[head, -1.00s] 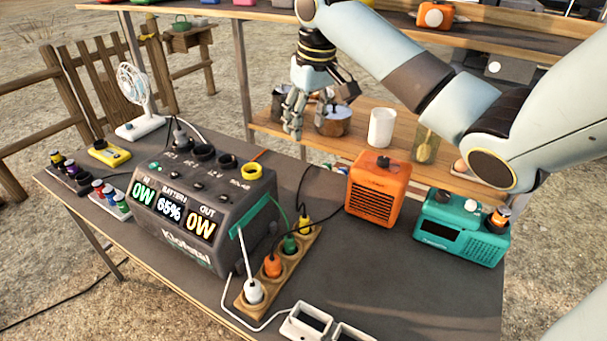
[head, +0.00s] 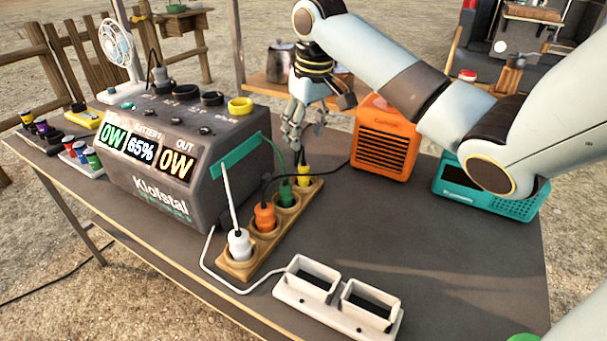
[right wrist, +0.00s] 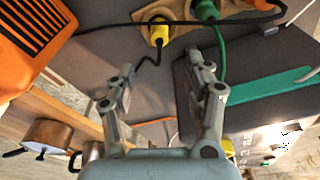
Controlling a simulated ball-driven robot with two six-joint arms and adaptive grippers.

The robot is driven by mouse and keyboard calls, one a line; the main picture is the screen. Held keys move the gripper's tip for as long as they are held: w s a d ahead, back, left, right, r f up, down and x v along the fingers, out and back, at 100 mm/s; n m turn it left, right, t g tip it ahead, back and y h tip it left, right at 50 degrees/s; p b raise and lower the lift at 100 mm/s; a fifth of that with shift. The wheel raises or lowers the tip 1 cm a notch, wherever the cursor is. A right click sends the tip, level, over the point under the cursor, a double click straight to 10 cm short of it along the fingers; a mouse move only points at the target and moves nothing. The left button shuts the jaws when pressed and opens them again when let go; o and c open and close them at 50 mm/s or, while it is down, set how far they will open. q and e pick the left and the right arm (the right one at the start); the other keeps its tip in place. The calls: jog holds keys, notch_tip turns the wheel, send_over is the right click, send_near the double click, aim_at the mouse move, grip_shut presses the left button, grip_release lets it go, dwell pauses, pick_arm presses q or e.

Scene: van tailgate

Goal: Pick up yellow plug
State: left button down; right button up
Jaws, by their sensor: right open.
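The yellow plug (head: 304,174) stands upright in the far end of the wooden socket strip (head: 240,270), with a black cord. In the right wrist view the yellow plug (right wrist: 158,36) lies beyond my fingertips, roughly between their lines. My right gripper (head: 304,135) is just above and behind the yellow plug in the head view. It also shows in the right wrist view (right wrist: 165,80), with its fingers spread and nothing between them. My left gripper is not in view.
A green plug (head: 285,192), an orange plug (head: 264,217) and a white plug (head: 239,245) share the strip. The power station (head: 185,150) stands close on the left, the orange heater (head: 385,140) on the right. Table room is clear right of the strip.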

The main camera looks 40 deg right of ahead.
aim_at(304, 165)
jog(key=f, duration=0.4)
jog(key=shift+w+f, duration=0.3)
notch_tip(304, 165, down, 5)
jog(key=shift+w+f+b, duration=0.1)
jog(key=shift+b, duration=0.6)
jog(key=shift+d, duration=0.1)
jog(key=shift+c, duration=0.4)
grip_shut()
